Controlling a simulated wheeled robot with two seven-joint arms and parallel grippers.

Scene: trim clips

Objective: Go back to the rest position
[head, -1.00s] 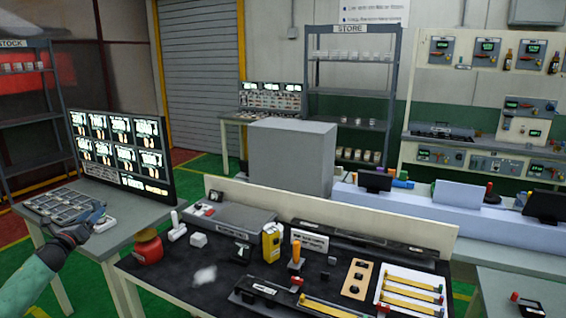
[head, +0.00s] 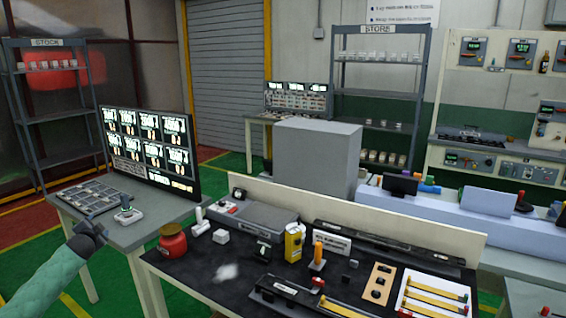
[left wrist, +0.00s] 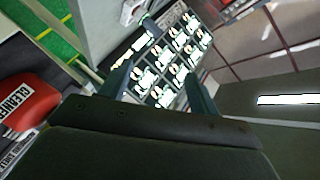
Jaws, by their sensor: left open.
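My left gripper (head: 90,232) is at the lower left of the head view, just off the near edge of the grey side table (head: 135,235). In the left wrist view my left gripper (left wrist: 160,85) shows two blue-grey fingers spread apart with nothing held between them. A small whitish device with a dark upright part (head: 128,215) stands on the side table, apart from the gripper. My right gripper is in neither view.
A grey multi-compartment tray (head: 88,197) and a lit display board (head: 150,150) are on the side table. A red bottle (head: 173,243) stands on the black workbench (head: 205,283), with a yellow device (head: 294,242) and a tray of yellow strips (head: 436,297) farther right.

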